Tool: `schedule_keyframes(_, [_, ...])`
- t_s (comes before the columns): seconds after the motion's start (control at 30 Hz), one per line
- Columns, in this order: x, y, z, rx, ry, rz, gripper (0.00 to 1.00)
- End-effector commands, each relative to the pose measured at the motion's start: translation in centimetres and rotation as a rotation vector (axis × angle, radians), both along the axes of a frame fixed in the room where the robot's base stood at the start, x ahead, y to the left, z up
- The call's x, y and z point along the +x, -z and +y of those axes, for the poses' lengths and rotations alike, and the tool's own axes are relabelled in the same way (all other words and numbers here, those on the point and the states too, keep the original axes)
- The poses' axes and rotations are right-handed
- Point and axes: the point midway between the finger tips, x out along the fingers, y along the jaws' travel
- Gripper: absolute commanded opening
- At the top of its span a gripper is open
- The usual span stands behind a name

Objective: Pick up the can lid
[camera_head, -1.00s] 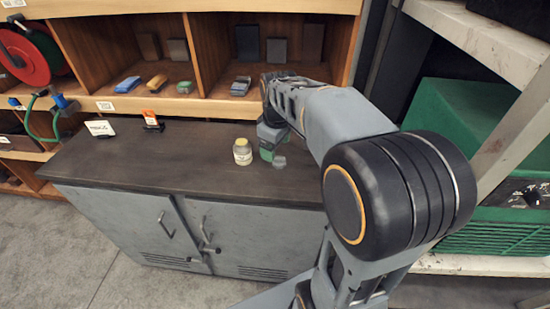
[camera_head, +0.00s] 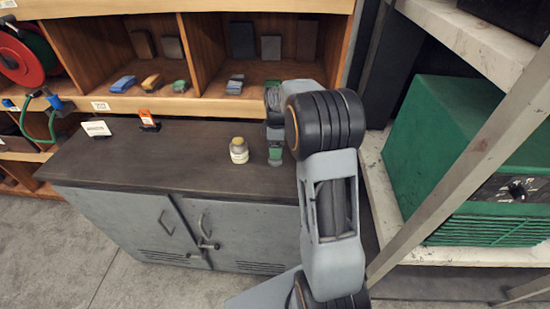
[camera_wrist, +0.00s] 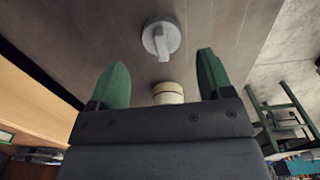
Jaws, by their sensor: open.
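The can lid is likely the grey round disc (camera_wrist: 161,38) with a raised bar across it, lying on the dark counter (camera_wrist: 225,40) in the wrist view. In the head view, a small grey patch (camera_head: 275,163) right under my gripper is probably the same lid, mostly hidden. My gripper (camera_head: 275,152) is over the counter, right of a small pale jar (camera_head: 239,152). In the wrist view my gripper's green fingers (camera_wrist: 162,78) stand wide apart with nothing held. The disc lies beyond their tips.
A wooden shelf (camera_head: 190,104) with small coloured blocks stands behind the counter. A white card (camera_head: 96,128) and an orange-tagged item (camera_head: 147,119) are at the counter's back left. A rack with a green box (camera_head: 440,150) stands at right. The counter left of the jar is clear.

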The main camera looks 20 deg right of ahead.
Motion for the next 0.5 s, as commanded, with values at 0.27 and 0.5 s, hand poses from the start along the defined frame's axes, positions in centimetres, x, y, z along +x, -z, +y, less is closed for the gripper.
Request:
schedule_keyframes(0.27, [0.0, 2.0, 0.3, 0.001, 0.000, 0.004, 0.73])
schedule_keyframes(0.5, [0.1, 4.9, 0.5, 0.000, 0.001, 0.001, 0.73])
